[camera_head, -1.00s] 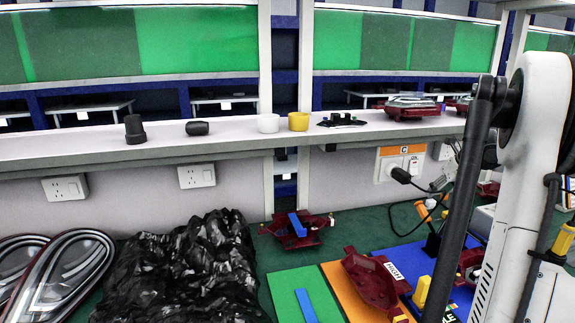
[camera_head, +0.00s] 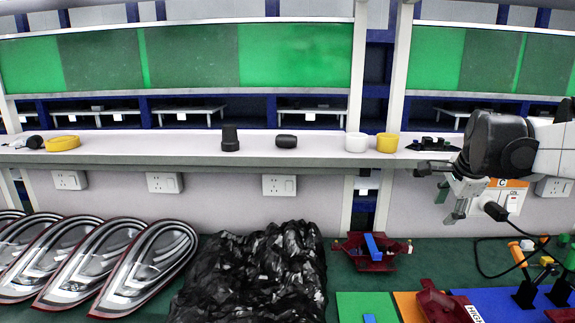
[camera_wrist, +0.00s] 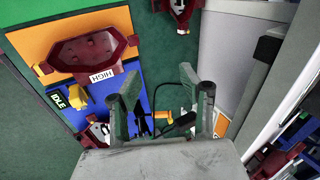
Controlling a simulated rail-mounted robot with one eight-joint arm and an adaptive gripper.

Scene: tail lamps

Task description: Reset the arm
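My gripper (camera_head: 456,212) is at the right of the head view, in front of the shelf and pointing down. In the wrist view its two fingers (camera_wrist: 158,88) stand apart, with nothing between them, so it is open. My dark wrist (camera_head: 497,145) and white arm link reach in from the right edge. The rest of my arm is outside the head view. Below the gripper is the work table with a dark red fixture marked HIGH (camera_head: 446,308), which also shows in the wrist view (camera_wrist: 88,55).
Several tail lamps (camera_head: 150,265) lie at the left beside a crumpled black bag (camera_head: 255,275). A red fixture with a blue bar (camera_head: 372,252) sits right of the bag. The shelf (camera_head: 310,150) holds small black, white and yellow parts. Sockets (camera_head: 279,186) and a cable are on the wall.

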